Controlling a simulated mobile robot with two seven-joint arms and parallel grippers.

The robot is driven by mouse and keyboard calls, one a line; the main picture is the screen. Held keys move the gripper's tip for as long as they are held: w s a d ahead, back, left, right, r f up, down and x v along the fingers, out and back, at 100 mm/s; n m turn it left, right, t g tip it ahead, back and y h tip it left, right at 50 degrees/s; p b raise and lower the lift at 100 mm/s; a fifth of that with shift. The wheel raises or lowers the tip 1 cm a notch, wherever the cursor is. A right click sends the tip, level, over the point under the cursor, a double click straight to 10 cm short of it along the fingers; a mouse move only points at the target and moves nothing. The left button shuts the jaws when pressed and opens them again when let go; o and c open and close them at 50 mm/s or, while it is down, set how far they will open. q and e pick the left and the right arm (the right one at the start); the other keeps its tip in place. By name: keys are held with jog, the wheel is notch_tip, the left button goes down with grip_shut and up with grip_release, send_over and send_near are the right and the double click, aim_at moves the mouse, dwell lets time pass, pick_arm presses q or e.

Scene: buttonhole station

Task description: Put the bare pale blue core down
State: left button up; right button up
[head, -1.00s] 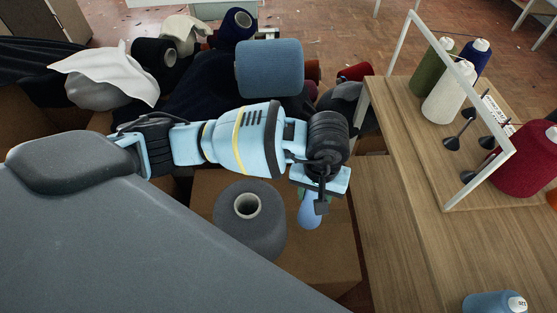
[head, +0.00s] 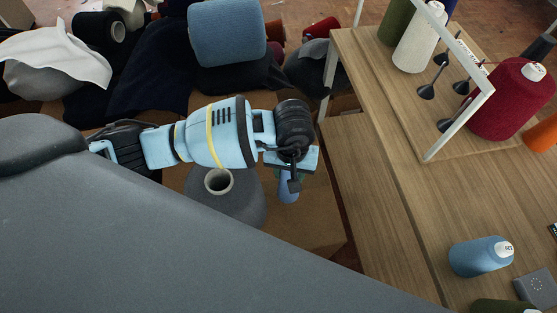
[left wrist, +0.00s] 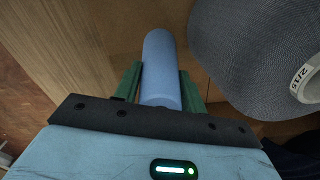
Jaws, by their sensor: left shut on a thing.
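The bare pale blue core (left wrist: 160,68) is between the green fingers of my left gripper (left wrist: 160,85) in the left wrist view. My left gripper is shut on it. In the head view the core (head: 289,188) hangs below my left gripper (head: 292,170), over a brown cardboard surface (head: 315,222) beside the wooden table (head: 375,190). The gripper hides its upper part. I cannot tell whether the core's lower end touches anything. My right gripper is not in view.
A grey cone (head: 240,205) stands left of the core, close by; it also shows in the left wrist view (left wrist: 255,50). A blue cone (head: 480,257) lies on the table. A white frame (head: 460,120) and a dark red cone (head: 510,100) stand farther back. The table's middle is clear.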

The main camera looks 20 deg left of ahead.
pick_arm(q)
notch_tip(320, 180, down, 8)
jog(key=shift+b, duration=0.35)
dwell(0.4)
jog(key=shift+f, duration=0.1)
jog(key=o, duration=1.2)
notch_tip(320, 180, up, 12)
jog(key=shift+r+p, duration=0.2)
jog(key=shift+p, duration=0.45)
